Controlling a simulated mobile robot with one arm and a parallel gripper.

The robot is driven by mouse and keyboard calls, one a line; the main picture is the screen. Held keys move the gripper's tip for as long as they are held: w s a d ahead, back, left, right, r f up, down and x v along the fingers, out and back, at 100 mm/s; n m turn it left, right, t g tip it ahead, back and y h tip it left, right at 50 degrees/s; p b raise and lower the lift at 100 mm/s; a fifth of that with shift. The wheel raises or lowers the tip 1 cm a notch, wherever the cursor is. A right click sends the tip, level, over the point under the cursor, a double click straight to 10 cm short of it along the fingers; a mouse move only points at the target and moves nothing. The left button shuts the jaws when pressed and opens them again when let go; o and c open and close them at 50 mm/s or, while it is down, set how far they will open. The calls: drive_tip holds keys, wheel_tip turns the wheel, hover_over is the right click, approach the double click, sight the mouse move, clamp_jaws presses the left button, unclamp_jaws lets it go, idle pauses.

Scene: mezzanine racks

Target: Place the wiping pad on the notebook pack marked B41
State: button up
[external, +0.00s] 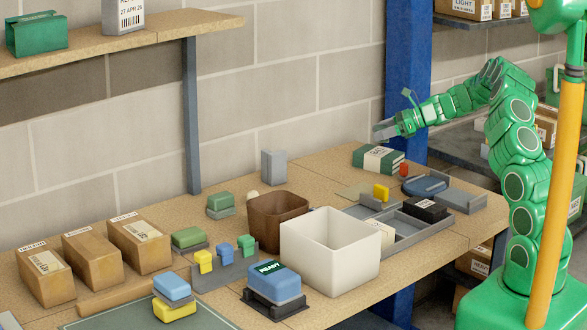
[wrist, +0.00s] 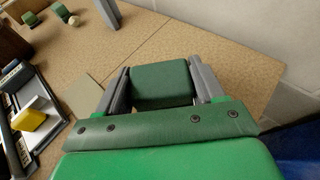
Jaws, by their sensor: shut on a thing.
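My gripper (external: 384,131) is shut on a dark green block, which I take to be the wiping pad (wrist: 163,84). In the wrist view the pad sits between the two grey fingers. In the external view the fingers mostly hide it. A green notebook pack (external: 378,158) with a white band lies on the back right of the table, and my gripper is above it, apart from it. The marking on the band is too small to read. I cannot make out the pack in the wrist view.
A flat tan card (external: 352,191) lies in front of the pack, and also shows in the wrist view (wrist: 82,90). A grey divided tray (external: 408,228) holds a black box. A yellow block (external: 381,192), a red piece (external: 404,169) and a white bin (external: 330,248) stand nearby.

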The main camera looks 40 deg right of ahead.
sight(379, 152)
drive_tip(key=shift+w+d+f, duration=0.1)
drive_tip(key=shift+w+f, duration=0.25)
drive_tip(key=shift+f, duration=1.75)
drive_tip(key=o, duration=1)
drive_tip(key=shift+o, duration=0.2)
drive_tip(key=shift+r, duration=0.1)
